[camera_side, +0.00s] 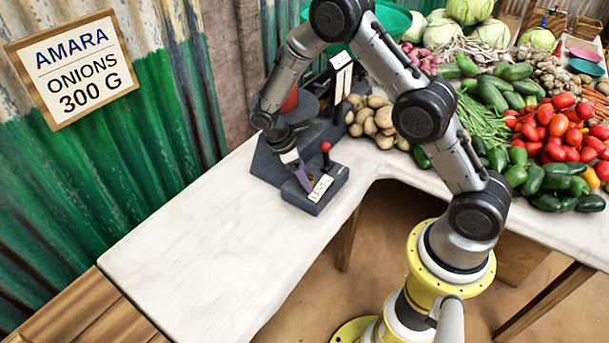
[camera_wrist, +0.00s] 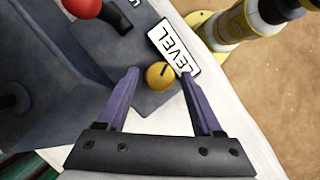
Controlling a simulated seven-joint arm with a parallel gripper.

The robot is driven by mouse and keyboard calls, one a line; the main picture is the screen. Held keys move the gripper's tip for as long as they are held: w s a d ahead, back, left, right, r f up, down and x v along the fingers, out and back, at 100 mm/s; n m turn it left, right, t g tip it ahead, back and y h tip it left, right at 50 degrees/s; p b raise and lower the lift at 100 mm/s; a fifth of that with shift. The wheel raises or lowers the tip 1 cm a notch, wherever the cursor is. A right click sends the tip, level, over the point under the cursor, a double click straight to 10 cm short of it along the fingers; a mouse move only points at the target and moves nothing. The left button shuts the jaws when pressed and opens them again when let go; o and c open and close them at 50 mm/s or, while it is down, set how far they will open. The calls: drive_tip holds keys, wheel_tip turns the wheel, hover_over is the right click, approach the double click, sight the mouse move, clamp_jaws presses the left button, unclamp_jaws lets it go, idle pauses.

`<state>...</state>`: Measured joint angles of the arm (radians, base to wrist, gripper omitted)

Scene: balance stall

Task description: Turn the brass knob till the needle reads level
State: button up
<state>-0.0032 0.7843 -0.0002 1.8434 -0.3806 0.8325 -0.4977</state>
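The brass knob (camera_wrist: 160,75) shows in the wrist view, round and yellow with a dark line across its top, beside a white label reading LEVEL (camera_wrist: 174,47). My gripper (camera_wrist: 160,75) is open, with one purple finger on each side of the knob; I cannot tell whether either touches it. In the side view my gripper (camera_side: 303,182) is lowered at the dark balance (camera_side: 268,166), and the label (camera_side: 320,188) shows on its front block. The knob is hidden there. I cannot make out the needle in either view.
A red ball-topped lever (camera_side: 325,147) stands close behind my gripper. Potatoes (camera_side: 372,122), tomatoes and other vegetables lie to the right. The white tabletop (camera_side: 200,250) is clear at the front left. A sign (camera_side: 72,68) on the wall reads AMARA ONIONS 300 G.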

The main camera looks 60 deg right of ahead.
clamp_jaws()
drive_tip(key=shift+w+m+y, duration=0.1)
drive_tip(key=shift+m+y, duration=0.2)
drive_tip(key=shift+m, duration=0.5)
drive_tip(key=shift+o, duration=1.1)
unclamp_jaws()
drive_tip(key=v, duration=1.3)
drive_tip(key=shift+w+r, duration=0.3)
drive_tip(key=shift+r, duration=0.05)
